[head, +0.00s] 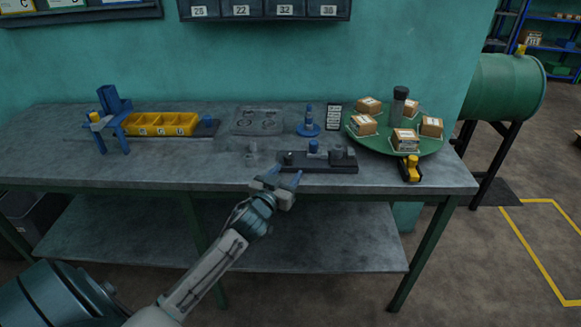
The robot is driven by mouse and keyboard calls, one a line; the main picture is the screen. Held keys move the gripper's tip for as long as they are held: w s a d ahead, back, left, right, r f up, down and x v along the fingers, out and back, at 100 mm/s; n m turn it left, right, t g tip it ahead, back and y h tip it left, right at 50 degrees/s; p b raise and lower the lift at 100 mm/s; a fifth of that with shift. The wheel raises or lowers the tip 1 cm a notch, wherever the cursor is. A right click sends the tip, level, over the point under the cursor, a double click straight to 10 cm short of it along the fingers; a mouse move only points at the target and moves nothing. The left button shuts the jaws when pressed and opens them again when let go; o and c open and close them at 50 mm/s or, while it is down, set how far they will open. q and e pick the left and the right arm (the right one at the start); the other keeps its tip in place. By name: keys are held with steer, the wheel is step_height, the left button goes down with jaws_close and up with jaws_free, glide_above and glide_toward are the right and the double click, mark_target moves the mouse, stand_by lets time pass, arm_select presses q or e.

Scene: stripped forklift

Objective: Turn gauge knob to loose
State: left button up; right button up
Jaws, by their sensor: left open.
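A long dark fixture (322,164) lies near the front edge of the workbench. I cannot tell for sure which part is the gauge knob, and no loose marking is readable. My left gripper (284,177) is open and appears empty, at the bench's front edge, just below and left of the fixture. It seems apart from the fixture. My right gripper is not in view.
A small translucent cylinder (252,151) stands left of the fixture. Behind are a grey plate with round markings (257,121) and a blue stand (308,124). A green turntable (388,144) with boxes is right, yellow bins (160,124) left. The bench's front left is clear.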

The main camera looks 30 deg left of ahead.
mark_target(287, 158)
arm_select(q)
steer(key=shift+n+y, duration=0.7)
steer(key=shift+y, duration=0.2)
steer(key=p+x, duration=0.1)
steer(key=x, duration=0.2)
steer(key=a+x, duration=0.1)
steer(key=x, duration=0.2)
steer(key=a+p+x, duration=0.1)
steer(key=x, duration=0.2)
steer(key=shift+s+r+p, duration=0.1)
steer(key=shift+s+p, duration=0.15)
steer(key=shift+p, duration=0.05)
steer(key=shift+w, duration=0.45)
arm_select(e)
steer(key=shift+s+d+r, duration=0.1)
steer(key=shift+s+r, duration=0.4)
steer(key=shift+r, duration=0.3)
arm_select(q)
steer(key=c, duration=1)
steer(key=shift+o, duration=0.2)
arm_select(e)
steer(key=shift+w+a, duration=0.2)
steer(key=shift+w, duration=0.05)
